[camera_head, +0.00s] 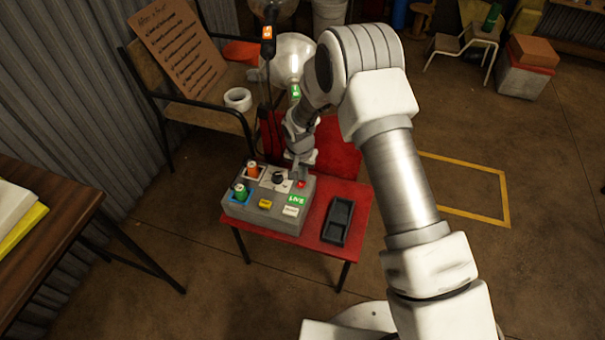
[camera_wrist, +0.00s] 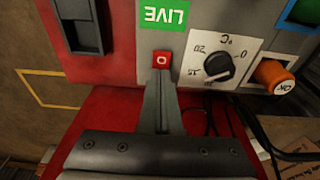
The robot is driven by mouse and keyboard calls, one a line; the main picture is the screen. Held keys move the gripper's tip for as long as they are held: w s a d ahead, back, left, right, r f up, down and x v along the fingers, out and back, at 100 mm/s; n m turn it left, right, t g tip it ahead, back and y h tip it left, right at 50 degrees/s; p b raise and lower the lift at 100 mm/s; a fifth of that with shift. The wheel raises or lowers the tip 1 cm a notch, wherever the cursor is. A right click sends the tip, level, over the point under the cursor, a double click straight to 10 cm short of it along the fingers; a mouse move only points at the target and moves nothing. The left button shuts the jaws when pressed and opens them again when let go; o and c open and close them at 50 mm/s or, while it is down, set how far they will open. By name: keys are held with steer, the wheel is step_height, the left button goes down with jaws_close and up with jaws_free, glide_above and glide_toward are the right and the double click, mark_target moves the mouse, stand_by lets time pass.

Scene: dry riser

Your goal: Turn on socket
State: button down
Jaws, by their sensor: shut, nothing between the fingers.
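A grey control box (camera_head: 270,200) sits on a small red table (camera_head: 352,195). A small red button marked with a circle or zero (camera_wrist: 162,60) is at the box's edge, beside a green LIVE label (camera_wrist: 164,14). My gripper (camera_wrist: 161,74) is shut and empty, its fingertips right at the red button; I cannot tell whether they touch it. In the head view my gripper (camera_head: 301,174) is over the box's right far corner. Nothing in view is clearly labelled as a socket. A black tray-like piece (camera_head: 338,220) lies on the table right of the box.
The box also carries a black temperature dial (camera_wrist: 217,68), an orange knob (camera_wrist: 275,75), a green knob (camera_head: 240,191) and a yellow button (camera_head: 265,203). Dark cables (camera_wrist: 290,152) run beside the box. A bench (camera_head: 190,105) stands behind, a wooden table (camera_head: 50,240) at left.

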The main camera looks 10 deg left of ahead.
steer(key=shift+s+f, duration=0.25)
steer(key=shift+s, duration=0.05)
steer(key=shift+s+a, duration=0.1)
steer(key=shift+s, duration=0.7)
steer(key=shift+r+p, duration=0.35)
steer(key=shift+r, duration=0.2)
step_height(320, 180, up, 13)
steer(key=s+p, duration=0.2)
steer(key=p, duration=0.2)
steer(key=shift+s+a+p, duration=0.15)
steer(key=shift+a+p, duration=0.05)
steer(key=shift+p, duration=0.1)
